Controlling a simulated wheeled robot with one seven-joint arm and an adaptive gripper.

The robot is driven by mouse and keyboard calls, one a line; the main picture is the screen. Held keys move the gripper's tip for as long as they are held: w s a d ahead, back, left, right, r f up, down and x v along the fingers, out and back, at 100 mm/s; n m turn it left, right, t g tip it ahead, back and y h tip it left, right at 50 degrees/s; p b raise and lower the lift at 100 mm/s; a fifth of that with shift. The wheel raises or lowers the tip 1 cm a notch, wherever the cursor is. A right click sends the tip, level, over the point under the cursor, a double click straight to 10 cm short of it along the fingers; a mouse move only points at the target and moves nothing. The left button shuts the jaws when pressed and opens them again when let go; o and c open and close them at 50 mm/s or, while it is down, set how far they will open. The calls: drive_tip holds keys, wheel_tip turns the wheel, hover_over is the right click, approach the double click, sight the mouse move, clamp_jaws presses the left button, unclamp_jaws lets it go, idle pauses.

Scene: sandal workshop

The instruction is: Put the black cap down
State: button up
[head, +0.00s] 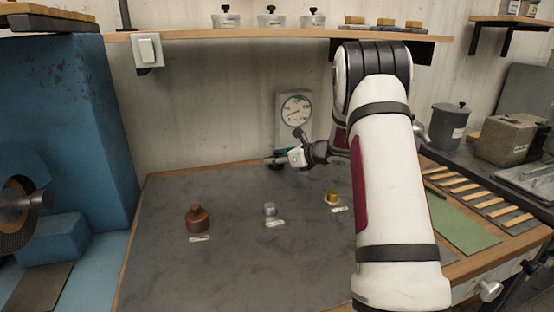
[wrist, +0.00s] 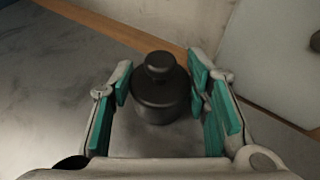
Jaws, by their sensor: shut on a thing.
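The black cap (wrist: 160,98) is a round, dark piece with a knob on top. In the wrist view it stands upright between the teal pads of my gripper (wrist: 160,82), which is shut on it. In the head view my gripper (head: 279,157) is over the back of the grey worktop (head: 235,255), below the dial gauge. The cap (head: 276,167) shows there only as a small dark shape under the fingers. I cannot tell whether its base touches the worktop.
A brown knobbed piece (head: 198,219), a small silver piece (head: 269,210) and a small gold piece (head: 332,196) stand on the worktop with labels. The dial gauge (head: 294,116) is by the wall. A blue machine (head: 75,120) is left. The front middle of the worktop is clear.

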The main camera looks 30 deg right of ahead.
drive_tip(key=o, duration=1.1)
drive_tip(key=shift+f, duration=0.1)
